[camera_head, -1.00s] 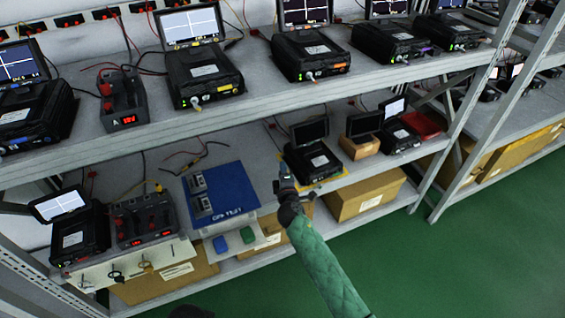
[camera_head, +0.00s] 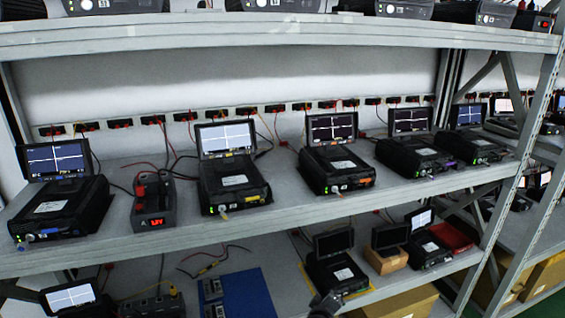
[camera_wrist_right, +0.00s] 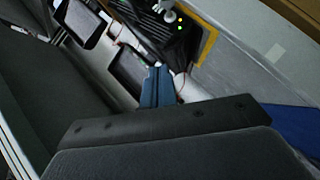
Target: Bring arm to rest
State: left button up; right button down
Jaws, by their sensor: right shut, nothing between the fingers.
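My right gripper (camera_head: 326,303) shows only as a dark piece at the bottom edge of the head view, in front of the lower shelf. The rest of that arm is out of frame. In the right wrist view its two blue-grey fingers (camera_wrist_right: 157,86) are together with nothing between them. Beyond them is a black box unit with lit green and yellow lights (camera_wrist_right: 172,25) on the shelf, with a screen beside it. I cannot tell whether the fingers touch anything. My left gripper is in neither view.
The upper shelf (camera_head: 290,208) holds several black units with screens and a red-display supply (camera_head: 153,205). The lower shelf holds a blue mat (camera_head: 247,293), a black unit on a yellow-edged spot (camera_head: 336,272), and a brown box (camera_head: 385,259). A grey rack post (camera_head: 515,190) stands at right.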

jog(key=s+f+m+g+y, duration=0.2)
jog(key=s+g, duration=0.1)
jog(key=s, duration=1.1)
jog(key=s+d+f+m+g+y, duration=0.1)
jog(key=s+f+m+g, duration=0.1)
jog(key=s, duration=1.2)
jog(key=s+f+m+g+y, duration=0.2)
jog(key=s+g, duration=0.4)
jog(key=s, duration=0.8)
jog(key=shift+s+d+f+y, duration=0.2)
jog(key=shift+s+f+y, duration=0.15)
jog(key=shift+f, duration=0.3)
